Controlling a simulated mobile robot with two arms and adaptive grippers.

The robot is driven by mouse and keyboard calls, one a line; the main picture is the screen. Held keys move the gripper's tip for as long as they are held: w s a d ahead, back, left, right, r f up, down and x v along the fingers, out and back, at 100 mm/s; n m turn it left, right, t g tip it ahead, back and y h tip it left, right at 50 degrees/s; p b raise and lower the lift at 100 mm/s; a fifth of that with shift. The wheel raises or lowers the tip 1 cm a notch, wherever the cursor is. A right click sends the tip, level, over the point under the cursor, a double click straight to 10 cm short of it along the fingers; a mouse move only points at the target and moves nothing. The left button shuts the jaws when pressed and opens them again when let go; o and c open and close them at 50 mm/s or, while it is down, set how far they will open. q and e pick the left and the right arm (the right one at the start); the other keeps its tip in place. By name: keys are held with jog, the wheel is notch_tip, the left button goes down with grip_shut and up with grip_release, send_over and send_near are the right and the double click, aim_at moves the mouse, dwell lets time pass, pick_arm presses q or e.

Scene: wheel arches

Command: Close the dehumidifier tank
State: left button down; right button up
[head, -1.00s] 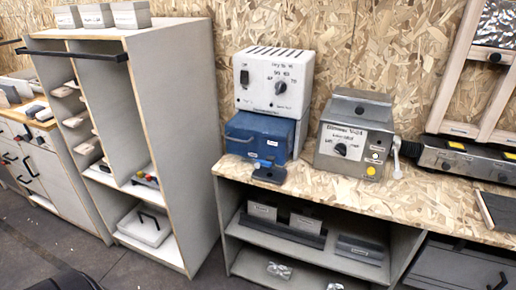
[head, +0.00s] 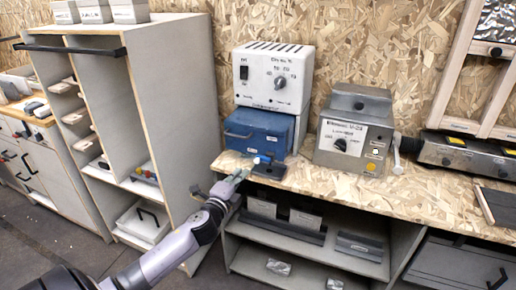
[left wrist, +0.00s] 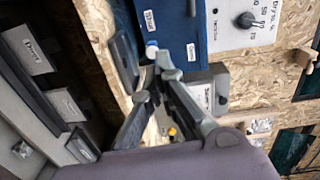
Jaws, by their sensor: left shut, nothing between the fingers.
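The dehumidifier is a white box with a dial (head: 272,77) standing on the wooden bench against the back wall. Its blue tank (head: 262,128) sits below and juts out in front of the white housing. A bar handle shows on the tank's front. My left gripper (head: 238,174) is shut and empty at the bench's front edge, low and in front of the tank, apart from its front face. In the left wrist view, the shut fingertips (left wrist: 156,80) point toward the blue tank (left wrist: 176,22) and the white housing (left wrist: 245,22). My right gripper is not in view.
A small dark blue block (head: 269,168) lies on the bench before the tank, close to the gripper. A grey machine (head: 352,143) stands to the right. A tall grey shelf unit (head: 176,120) rises at left. Bare bench top (head: 330,186) lies front right.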

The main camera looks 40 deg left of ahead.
pick_arm(q)
notch_tip(320, 180, up, 2)
jog(key=b, duration=0.3)
send_near(261, 143)
jog(key=shift+m+t, duration=0.3)
jog(key=x, duration=0.7)
jog(key=shift+w+f, duration=0.1)
jog(key=shift+f, duration=0.1)
